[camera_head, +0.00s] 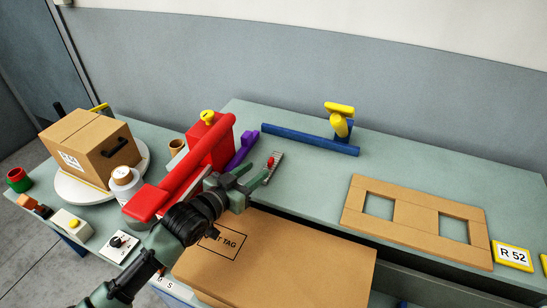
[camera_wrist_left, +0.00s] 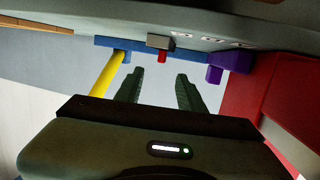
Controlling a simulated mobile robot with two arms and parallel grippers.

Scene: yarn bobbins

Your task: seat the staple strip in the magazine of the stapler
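The stapler (camera_head: 186,178) is the large red body with a long arm, left of centre in the head view; its red side also fills the right of the left wrist view (camera_wrist_left: 246,88). A short grey toothed piece with a red knob, which looks like the staple strip (camera_head: 276,165), is right of the stapler. It shows as a grey block with a red part in the left wrist view (camera_wrist_left: 160,42). My left gripper (camera_head: 256,175) is open, its fingers apart and empty, just short of the strip. The magazine's inside is hidden. My right gripper is not in view.
A purple piece (camera_head: 243,150) and a blue bar with a yellow-topped post (camera_head: 310,140) lie behind the strip. A cardboard box (camera_head: 290,265) is in front, below my left arm. A cardboard frame (camera_head: 412,218) lies right. The table between is clear.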

